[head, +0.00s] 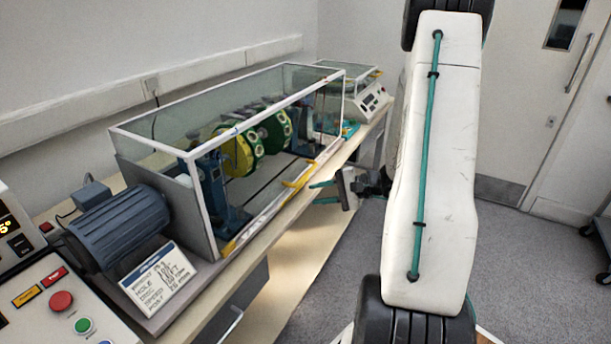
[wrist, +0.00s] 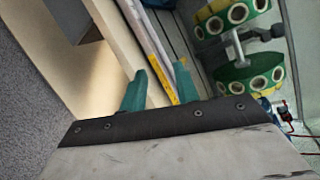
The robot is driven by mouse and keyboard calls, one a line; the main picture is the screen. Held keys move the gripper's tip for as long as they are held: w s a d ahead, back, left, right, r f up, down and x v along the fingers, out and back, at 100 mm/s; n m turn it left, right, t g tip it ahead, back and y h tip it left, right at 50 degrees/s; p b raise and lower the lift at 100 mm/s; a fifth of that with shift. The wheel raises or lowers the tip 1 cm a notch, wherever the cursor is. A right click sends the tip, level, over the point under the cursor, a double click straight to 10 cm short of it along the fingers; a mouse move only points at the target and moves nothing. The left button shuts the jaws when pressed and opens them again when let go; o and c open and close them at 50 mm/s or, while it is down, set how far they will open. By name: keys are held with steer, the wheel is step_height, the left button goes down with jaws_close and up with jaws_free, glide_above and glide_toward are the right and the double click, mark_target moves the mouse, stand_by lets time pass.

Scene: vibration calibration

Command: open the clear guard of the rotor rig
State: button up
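The clear guard (head: 262,112) is a glass-like box with a white frame. It sits closed over the rotor rig, whose green and yellow discs (head: 240,152) show through it; the discs also appear in the wrist view (wrist: 248,80). A yellow handle (head: 299,179) is on the guard's lower front edge. My gripper (head: 312,194) is just right of the handle in the head view, its teal fingers apart and pointing at the guard. In the wrist view the handle (wrist: 167,86) shows between the open fingers (wrist: 159,76); I cannot tell how far beyond them it lies. Nothing is held.
A blue motor (head: 118,228) and a printed card (head: 158,278) stand at the rig's near end. A control panel with a red button (head: 61,301) is at lower left. A second clear-covered device (head: 368,100) stands behind. The grey floor (head: 350,255) beside the bench is open.

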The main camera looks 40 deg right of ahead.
mark_target(308, 175)
steer(key=w+d+t+h, duration=0.4)
steer(key=d, duration=0.3)
steer(key=shift+n+g, duration=0.3)
steer(key=shift+n, duration=0.1)
steer(key=x, duration=0.7)
steer(key=shift+w+a, duration=0.15)
steer(key=shift+w, duration=0.15)
jaws_close()
